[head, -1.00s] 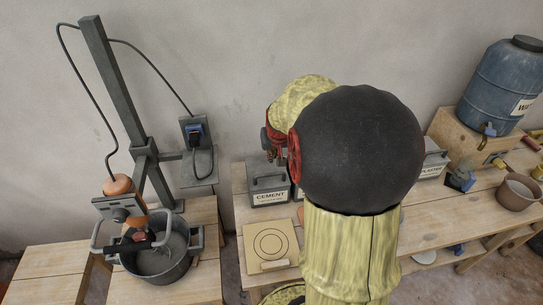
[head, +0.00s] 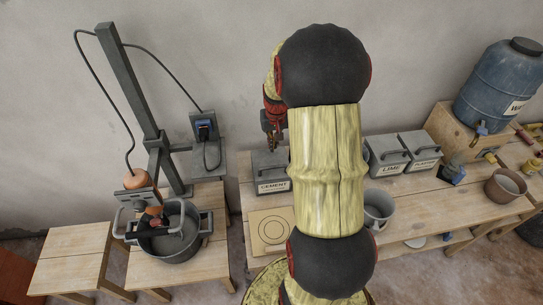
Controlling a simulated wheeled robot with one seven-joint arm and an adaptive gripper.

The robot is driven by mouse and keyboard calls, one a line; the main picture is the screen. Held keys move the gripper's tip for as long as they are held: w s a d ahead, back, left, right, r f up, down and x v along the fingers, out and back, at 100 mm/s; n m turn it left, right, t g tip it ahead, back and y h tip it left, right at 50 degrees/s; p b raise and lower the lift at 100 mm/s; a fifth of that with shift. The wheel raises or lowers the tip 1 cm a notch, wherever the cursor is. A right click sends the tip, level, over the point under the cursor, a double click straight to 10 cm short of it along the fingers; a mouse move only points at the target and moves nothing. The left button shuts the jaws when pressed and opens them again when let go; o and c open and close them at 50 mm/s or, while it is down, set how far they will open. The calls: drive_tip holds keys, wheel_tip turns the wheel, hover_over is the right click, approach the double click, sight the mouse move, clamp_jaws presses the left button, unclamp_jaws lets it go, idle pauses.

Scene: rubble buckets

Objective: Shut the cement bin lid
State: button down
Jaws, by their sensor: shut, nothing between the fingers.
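The cement bin (head: 272,187) is a grey box with a white CEMENT label, on the wooden bench left of my arm. Its grey lid (head: 266,160) with a dark handle lies over the top and looks down, though my arm hides its right side. My gripper (head: 273,146) is just above the lid at the back, pointing down, with its fingers shut and empty. I cannot tell whether the fingertips touch the lid or handle.
Lime (head: 388,158) and plaster (head: 421,150) bins stand right of my arm. A mixer bucket (head: 176,236) stands left, a blue water barrel (head: 500,84) right.

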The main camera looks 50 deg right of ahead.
sight(272, 168)
drive_tip(key=f, duration=0.4)
drive_tip(key=w+f, duration=0.1)
drive_tip(key=f, duration=0.4)
drive_tip(key=d+f+b, duration=0.1)
drive_tip(key=f, duration=0.4)
drive_tip(key=shift+w, duration=0.25)
drive_tip(key=shift+r, duration=0.1)
drive_tip(key=shift+s+f+b, duration=0.1)
drive_tip(key=shift+f+b, duration=0.4)
drive_tip(key=shift+f, duration=0.25)
drive_tip(key=shift+r+p, duration=0.35)
drive_tip(key=shift+r, duration=0.15)
wheel_tip(272, 168, up, 13)
drive_tip(key=s+a+p, duration=0.1)
drive_tip(key=s+p, duration=0.1)
drive_tip(key=shift+a, duration=0.3)
drive_tip(key=shift+s+r, duration=0.1)
